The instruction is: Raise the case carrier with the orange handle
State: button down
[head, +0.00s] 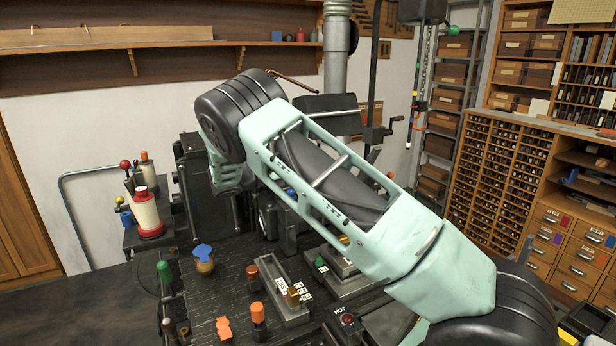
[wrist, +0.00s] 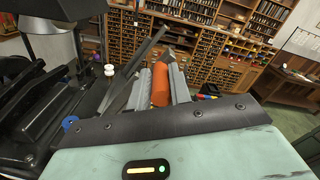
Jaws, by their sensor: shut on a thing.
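In the wrist view the orange handle (wrist: 161,86) of the case carrier is a short orange cylinder with a grey end. My gripper (wrist: 160,84) has its two grey fingers on either side of the handle, shut on it. A dark flat bar runs up beside the left finger; I cannot tell whether it belongs to the carrier. The rest of the carrier cannot be made out. In the head view my arm covers the middle, and my gripper and the orange handle cannot be made out there.
In the head view the dark bench carries a grey tray (head: 283,290) with small type, an orange-topped bottle (head: 258,315), a blue-topped jar (head: 203,257) and a "HOT" button (head: 347,319). A machine with a crank (head: 396,119) stands behind my arm. Drawer cabinets (head: 500,175) line the right.

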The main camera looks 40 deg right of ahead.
jog(key=shift+w+d+r, duration=0.1)
jog(key=shift+w+r, duration=0.05)
jog(key=shift+w, duration=0.45)
jog(key=shift+w+d+r, duration=0.15)
jog(key=shift+w+r, duration=0.05)
jog(key=shift+w, duration=0.45)
jog(key=shift+w+d+r, duration=0.1)
jog(key=shift+w+r, duration=0.05)
jog(key=shift+w, duration=0.45)
jog(key=c, duration=1.6)
grip_release()
jog(key=shift+f, duration=0.1)
jog(key=shift+c, duration=0.2)
jog(key=o, duration=0.3)
jog(key=shift+w, duration=0.1)
jog(key=shift+o, duration=0.2)
jog(key=b+v, duration=0.6)
jog(key=v, duration=1.1)
jog(key=shift+a, duration=0.2)
jog(key=shift+b, duration=0.3)
